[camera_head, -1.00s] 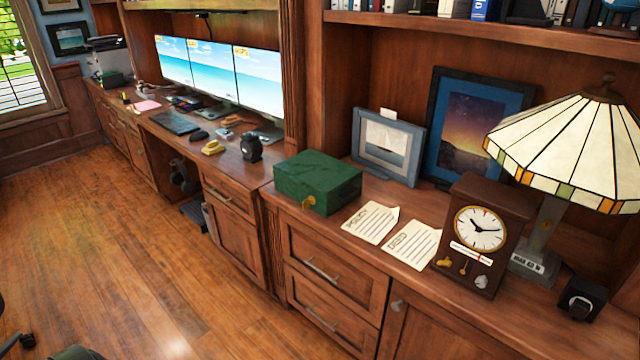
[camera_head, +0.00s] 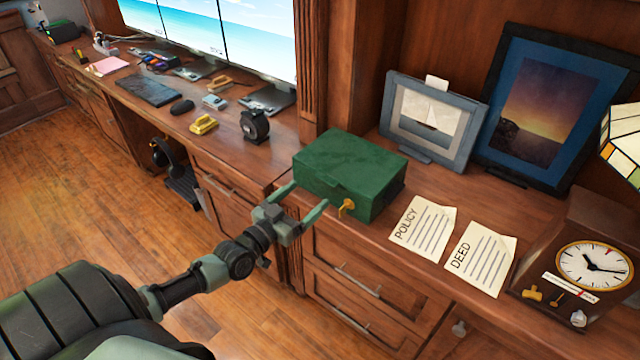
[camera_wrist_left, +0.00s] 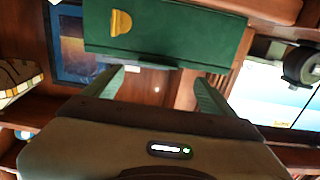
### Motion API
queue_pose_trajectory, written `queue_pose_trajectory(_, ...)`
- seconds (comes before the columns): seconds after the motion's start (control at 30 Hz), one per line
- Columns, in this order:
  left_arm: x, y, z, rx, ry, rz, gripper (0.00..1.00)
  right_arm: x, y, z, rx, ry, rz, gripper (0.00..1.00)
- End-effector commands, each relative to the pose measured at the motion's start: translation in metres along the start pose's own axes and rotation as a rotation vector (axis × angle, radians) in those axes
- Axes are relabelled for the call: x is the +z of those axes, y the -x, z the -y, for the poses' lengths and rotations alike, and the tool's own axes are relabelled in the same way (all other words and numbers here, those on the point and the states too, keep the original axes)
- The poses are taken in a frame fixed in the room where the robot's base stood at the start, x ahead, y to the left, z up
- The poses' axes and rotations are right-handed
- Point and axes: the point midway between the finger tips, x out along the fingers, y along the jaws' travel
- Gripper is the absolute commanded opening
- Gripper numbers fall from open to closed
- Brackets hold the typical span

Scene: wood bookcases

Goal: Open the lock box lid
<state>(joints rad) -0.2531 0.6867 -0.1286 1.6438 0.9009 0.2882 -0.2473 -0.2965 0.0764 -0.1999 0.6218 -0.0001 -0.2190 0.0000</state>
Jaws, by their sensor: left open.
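The green lock box (camera_head: 345,172) sits on the wooden counter with its lid down. A gold key or latch (camera_head: 347,206) is on its front face. In the left wrist view the box (camera_wrist_left: 165,38) is at the top of the picture, with the gold piece (camera_wrist_left: 121,22) on it. My left gripper (camera_head: 300,200) is open, its two fingers pointing at the front of the box, the right finger close to the gold piece. In the left wrist view the fingers (camera_wrist_left: 160,85) have nothing between them. Whether a finger touches the box I cannot tell. My right gripper is not in view.
Policy (camera_head: 422,226) and deed (camera_head: 480,258) papers lie right of the box. A clock (camera_head: 580,262) stands further right. Picture frames (camera_head: 432,122) stand behind. A tape measure (camera_head: 255,125) and a yellow object (camera_head: 203,125) lie on the desk to the left.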

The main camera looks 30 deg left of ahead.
Motion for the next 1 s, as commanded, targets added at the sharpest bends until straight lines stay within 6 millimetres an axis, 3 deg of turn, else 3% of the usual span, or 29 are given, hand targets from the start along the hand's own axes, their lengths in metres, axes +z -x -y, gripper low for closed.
queue_pose_trajectory(0.33, 0.001, -0.054, 0.0, -0.001, -0.001, 0.001, 0.85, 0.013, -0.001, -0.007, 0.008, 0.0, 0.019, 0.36)
queue_pose_trajectory(0.73, 0.002, -0.065, 0.0, 0.0, -0.001, 0.004, 0.85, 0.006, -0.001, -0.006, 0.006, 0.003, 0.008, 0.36)
queue_pose_trajectory(0.77, 0.002, -0.065, 0.0, 0.0, -0.001, 0.004, 0.83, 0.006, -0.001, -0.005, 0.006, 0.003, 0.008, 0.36)
queue_pose_trajectory(1.0, 0.002, -0.065, 0.0, 0.0, -0.001, 0.004, 0.16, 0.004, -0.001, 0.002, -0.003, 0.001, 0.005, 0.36)
